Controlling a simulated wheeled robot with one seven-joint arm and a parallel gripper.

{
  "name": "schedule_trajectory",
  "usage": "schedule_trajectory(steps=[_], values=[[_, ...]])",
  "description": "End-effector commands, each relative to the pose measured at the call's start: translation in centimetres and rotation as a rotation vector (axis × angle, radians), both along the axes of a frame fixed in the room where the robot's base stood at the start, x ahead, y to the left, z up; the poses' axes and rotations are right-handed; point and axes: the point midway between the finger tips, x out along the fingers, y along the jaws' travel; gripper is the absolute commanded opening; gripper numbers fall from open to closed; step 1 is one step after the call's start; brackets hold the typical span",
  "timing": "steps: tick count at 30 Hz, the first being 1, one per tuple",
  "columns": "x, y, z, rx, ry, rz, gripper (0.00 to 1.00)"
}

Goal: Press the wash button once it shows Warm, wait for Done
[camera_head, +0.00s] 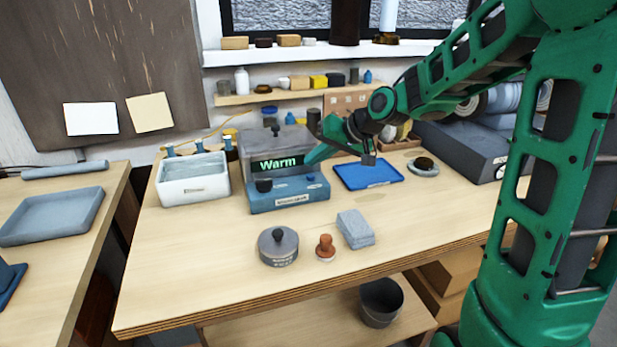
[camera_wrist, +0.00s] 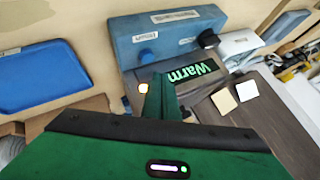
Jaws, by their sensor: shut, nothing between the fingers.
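The wash station (camera_head: 290,198) is a blue box with a grey tank behind it, on the wooden bench. Its dark display (camera_head: 278,163) reads "Warm" in green, and the same word shows upside down in the wrist view (camera_wrist: 192,72). A blue button (camera_wrist: 147,57) stands beside a white label on the blue box; it looks small in the head view (camera_head: 310,177). A dark knob (camera_wrist: 208,39) is at the other end. My gripper (camera_head: 309,159) is shut and empty, close by the display and above the button side. I see no contact with the button.
A blue tray (camera_head: 345,181) lies right of the station, and a white bin (camera_head: 194,190) stands left. A round grey weight (camera_head: 278,250), an orange-brown stamp-like piece (camera_head: 325,248) and a grey block (camera_head: 356,231) lie in front. The bench's front left is clear.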

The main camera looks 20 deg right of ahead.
Motion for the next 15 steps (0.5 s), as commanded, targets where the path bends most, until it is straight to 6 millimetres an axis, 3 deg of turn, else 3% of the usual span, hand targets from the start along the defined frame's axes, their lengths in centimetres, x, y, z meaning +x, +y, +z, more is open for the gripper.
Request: schedule_trajectory(steps=[6,15], values=[[-0.02,-0.02,-1.21,-0.001,0.000,-0.001,0.00],[-0.02,-0.03,-1.34,-0.001,-0.001,-0.001,0.00]])
